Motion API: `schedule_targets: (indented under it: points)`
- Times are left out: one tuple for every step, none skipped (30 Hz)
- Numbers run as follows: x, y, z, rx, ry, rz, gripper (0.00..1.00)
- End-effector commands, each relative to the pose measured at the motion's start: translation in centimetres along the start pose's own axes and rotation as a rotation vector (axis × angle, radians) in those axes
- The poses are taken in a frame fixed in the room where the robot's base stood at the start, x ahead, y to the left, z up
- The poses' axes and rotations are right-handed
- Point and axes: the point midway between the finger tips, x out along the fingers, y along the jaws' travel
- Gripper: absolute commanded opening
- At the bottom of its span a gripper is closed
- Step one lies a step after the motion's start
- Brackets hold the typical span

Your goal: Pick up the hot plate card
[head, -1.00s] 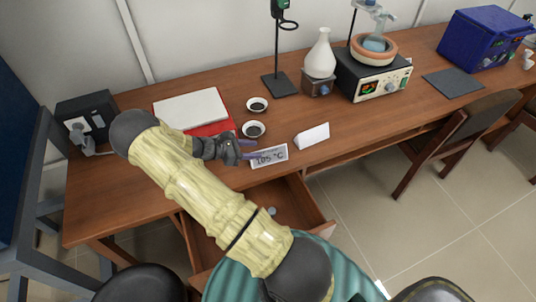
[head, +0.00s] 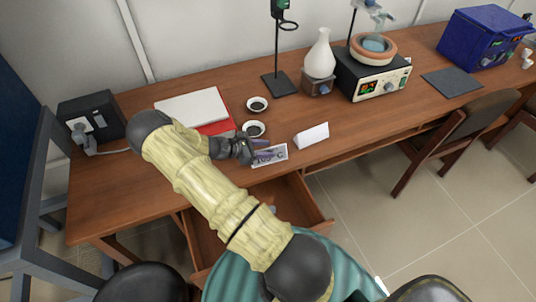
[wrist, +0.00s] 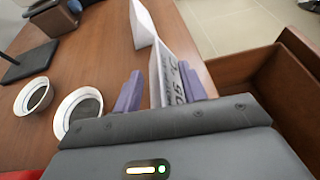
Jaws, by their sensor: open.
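A folded white card (head: 270,159) with black print, partly covered and seeming to read "105 °C", stands near the front edge of the wooden table. My gripper (head: 258,154) is open, with its purple fingers around this card. In the wrist view, the printed card (wrist: 167,70) stands between the two spread fingers of my gripper (wrist: 160,92). A second folded white card (head: 312,135) stands to the right, apart from my gripper; no print shows on it. It also shows in the wrist view (wrist: 143,22). I cannot tell which card is the hot plate one.
Two small dishes of dark material (head: 254,129) sit behind my gripper. A white book on a red one (head: 192,107) lies to the left. An open drawer (head: 300,205) juts out below. A heating unit (head: 375,84) and a white flask (head: 320,55) stand further right.

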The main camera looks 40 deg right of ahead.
Motion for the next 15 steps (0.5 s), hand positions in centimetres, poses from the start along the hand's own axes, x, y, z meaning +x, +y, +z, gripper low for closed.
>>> schedule_targets:
  points:
    - [-0.01,0.0,0.0,0.0,0.0,0.0,0.42]
    - [-0.02,-0.01,0.0,0.0,0.0,0.0,0.42]
    - [-0.02,-0.01,0.0,0.0,0.0,0.0,0.42]
    - [-0.02,-0.01,0.0,0.0,0.0,0.0,0.42]
    - [-0.02,-0.01,0.0,0.0,0.0,0.0,0.42]
    - [-0.02,-0.01,0.01,0.0,0.0,0.0,0.36]
    - [-0.03,-0.01,0.0,0.0,0.0,0.0,0.3]
    - [-0.03,-0.01,0.0,0.0,0.0,0.0,0.24]
    - [-0.03,-0.01,0.01,0.0,0.0,0.0,0.16]
    - [-0.03,-0.01,0.01,0.0,0.0,0.0,0.1]
    - [-0.03,-0.01,0.01,0.0,0.0,0.0,0.04]
    - [-0.03,-0.01,0.01,0.0,0.0,0.0,0.0]
    - [-0.03,-0.01,0.0,0.0,0.0,0.0,0.0]
    - [-0.03,-0.01,0.0,0.0,0.0,0.0,0.0]
    - [-0.03,-0.01,0.0,0.0,0.0,0.0,0.0]
